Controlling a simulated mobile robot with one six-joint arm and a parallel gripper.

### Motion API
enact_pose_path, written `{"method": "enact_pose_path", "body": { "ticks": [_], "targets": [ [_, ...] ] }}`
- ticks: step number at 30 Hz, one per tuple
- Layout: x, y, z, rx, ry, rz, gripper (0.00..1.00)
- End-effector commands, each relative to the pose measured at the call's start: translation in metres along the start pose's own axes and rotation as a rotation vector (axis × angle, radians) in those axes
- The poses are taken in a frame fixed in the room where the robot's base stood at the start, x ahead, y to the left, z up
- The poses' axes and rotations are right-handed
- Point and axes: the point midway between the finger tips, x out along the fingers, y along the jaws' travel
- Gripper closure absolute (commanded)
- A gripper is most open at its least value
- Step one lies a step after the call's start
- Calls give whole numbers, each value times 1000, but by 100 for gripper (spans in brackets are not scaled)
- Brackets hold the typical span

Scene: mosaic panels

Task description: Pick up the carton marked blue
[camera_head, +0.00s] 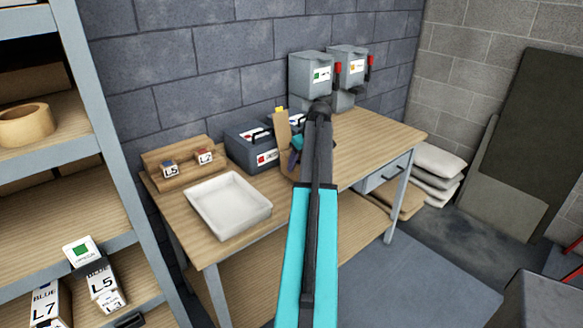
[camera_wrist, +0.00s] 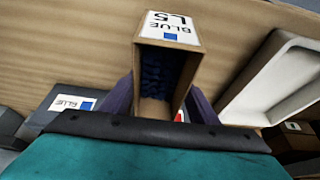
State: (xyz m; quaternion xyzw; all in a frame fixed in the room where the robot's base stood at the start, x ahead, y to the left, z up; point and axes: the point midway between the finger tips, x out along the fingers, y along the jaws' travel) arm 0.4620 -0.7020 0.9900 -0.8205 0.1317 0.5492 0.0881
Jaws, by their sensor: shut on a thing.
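In the wrist view a brown carton (camera_wrist: 190,65) with a white label reading "BLUE L5" and a blue square sits between the purple fingers of my gripper (camera_wrist: 160,103). Its near end is open and dark blue contents show inside. My gripper is shut on this carton. In the head view my gripper (camera_head: 295,151) is over the workbench, and the brown carton (camera_head: 282,130) shows beside its fingers, partly hidden by my arm. I cannot tell whether the carton touches the bench.
The workbench (camera_head: 375,128) carries a white tray (camera_head: 245,205), a wooden rack (camera_head: 160,157) with small labelled blocks, and dark grey bins (camera_head: 238,146). Grey dispensers (camera_head: 310,75) hang behind. A shelf unit (camera_head: 90,110) with labelled cartons, including "BLUE L7" (camera_head: 45,308), stands left.

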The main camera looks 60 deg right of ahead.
Motion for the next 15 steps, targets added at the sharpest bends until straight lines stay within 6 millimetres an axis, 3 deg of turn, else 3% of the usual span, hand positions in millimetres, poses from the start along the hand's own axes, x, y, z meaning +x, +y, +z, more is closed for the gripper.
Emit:
{"method": "enact_pose_path", "body": {
  "ticks": [15],
  "targets": [
    [-40,57,74,2,3,2,94]
  ]
}}
